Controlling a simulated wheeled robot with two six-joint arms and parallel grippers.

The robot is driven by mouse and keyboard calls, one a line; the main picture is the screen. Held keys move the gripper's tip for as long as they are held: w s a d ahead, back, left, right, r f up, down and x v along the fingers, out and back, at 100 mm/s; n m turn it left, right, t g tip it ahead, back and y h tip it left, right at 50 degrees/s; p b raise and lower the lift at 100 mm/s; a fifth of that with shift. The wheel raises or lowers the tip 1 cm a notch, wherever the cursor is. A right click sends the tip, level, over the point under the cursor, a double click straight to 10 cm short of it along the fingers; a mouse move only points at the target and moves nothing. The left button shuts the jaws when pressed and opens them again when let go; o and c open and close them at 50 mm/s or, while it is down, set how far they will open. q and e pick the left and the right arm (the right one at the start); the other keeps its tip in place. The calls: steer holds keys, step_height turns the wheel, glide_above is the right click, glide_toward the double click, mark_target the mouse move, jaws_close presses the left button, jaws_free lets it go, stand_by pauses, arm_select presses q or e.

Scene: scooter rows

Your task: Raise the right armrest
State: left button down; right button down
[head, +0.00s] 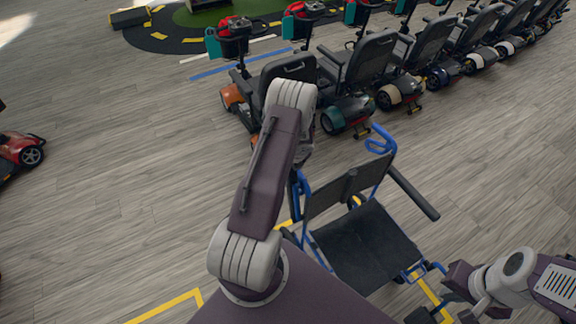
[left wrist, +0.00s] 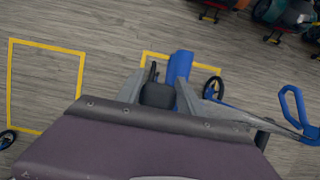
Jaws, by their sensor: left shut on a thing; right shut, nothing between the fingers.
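A blue-framed wheelchair with a black seat (head: 365,250) stands right of centre in the head view, its backrest (head: 345,190) away from me. One black armrest (head: 413,192) sticks out on its picture-right side. On the picture-left side, my left arm hides most of the frame and the armrest there. In the left wrist view my left gripper (left wrist: 158,92) is shut on the dark padded end of the right armrest (left wrist: 158,96), with blue tube (left wrist: 180,66) just beyond. My right gripper (head: 432,314) is shut and empty at the bottom, near the seat's front.
A row of parked mobility scooters (head: 368,62) runs along the back, behind the wheelchair. A red scooter (head: 20,150) is at the left edge. Yellow floor lines (head: 165,306) mark bays.

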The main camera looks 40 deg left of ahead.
stand_by(0.3)
arm_select(q)
steer(key=c, duration=0.8)
jaws_free()
steer(key=shift+a+f, duration=0.1)
steer(key=shift+o, duration=0.2)
steer(key=p+v, duration=0.1)
steer(key=v, duration=0.7)
steer(key=shift+r, duration=0.4)
steer(key=shift+w, duration=0.1)
